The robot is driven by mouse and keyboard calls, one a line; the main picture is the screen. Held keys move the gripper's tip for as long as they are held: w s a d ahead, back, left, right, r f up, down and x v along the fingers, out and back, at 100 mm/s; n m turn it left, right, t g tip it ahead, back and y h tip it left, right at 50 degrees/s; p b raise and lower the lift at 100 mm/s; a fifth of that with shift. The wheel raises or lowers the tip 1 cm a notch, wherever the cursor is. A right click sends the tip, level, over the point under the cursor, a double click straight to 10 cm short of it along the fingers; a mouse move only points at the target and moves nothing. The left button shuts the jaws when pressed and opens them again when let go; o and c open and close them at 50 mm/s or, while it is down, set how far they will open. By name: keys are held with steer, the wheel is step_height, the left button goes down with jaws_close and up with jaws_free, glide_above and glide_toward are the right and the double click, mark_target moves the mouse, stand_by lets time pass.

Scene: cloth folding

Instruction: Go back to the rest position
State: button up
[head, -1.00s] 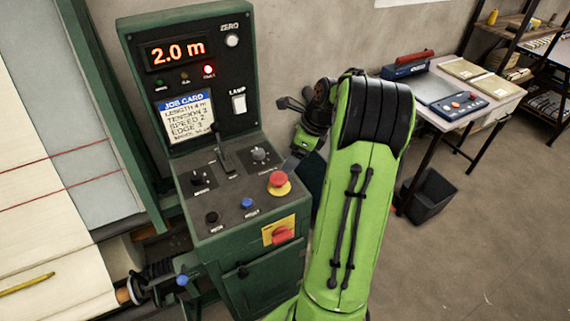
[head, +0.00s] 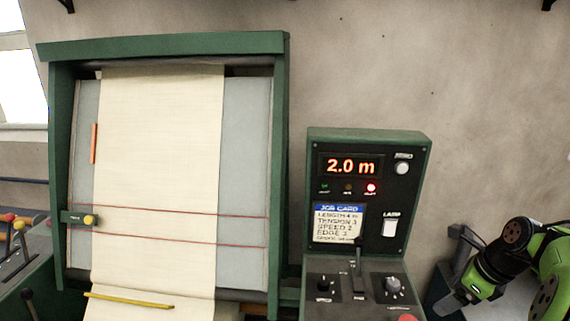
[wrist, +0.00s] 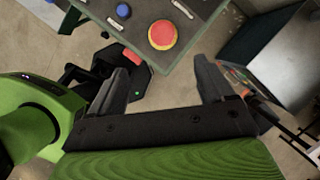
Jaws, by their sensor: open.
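My gripper (wrist: 165,78) is open and empty in the wrist view, its two dark fingers wide apart beside the edge of the green control console. The console (head: 429,150) also shows right of centre in the head view, with its lit 2.0 m display (head: 351,166) and a red lamp on. In the head view my green and black arm is at the lower right, beside the console; the fingertips are not clear there. A red button (wrist: 163,30) on a yellow ring and a blue button (wrist: 123,10) show just beyond the fingers in the wrist view.
A green frame (head: 170,43) with cream cloth (head: 160,150) fills the left of the head view. Two red lines cross the cloth, and a yellow pencil (head: 128,300) lies low on it. Bare floor (wrist: 205,38) shows between the fingers in the wrist view.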

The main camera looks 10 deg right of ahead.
steer(key=s+a+r+n+h, duration=0.1)
steer(key=a+r+n, duration=0.3)
steer(key=a+n, duration=0.55)
steer(key=s+a+r+n+h, duration=0.1)
steer(key=s+a+r+n, duration=0.15)
steer(key=a+n, duration=0.7)
steer(key=s+a+f+n+t, duration=0.1)
steer(key=s+a+n, duration=0.8)
steer(key=s+n, duration=0.1)
steer(key=shift+s+a+n+t, duration=0.3)
steer(key=shift+s+a+t, duration=0.1)
steer(key=shift+s, duration=0.15)
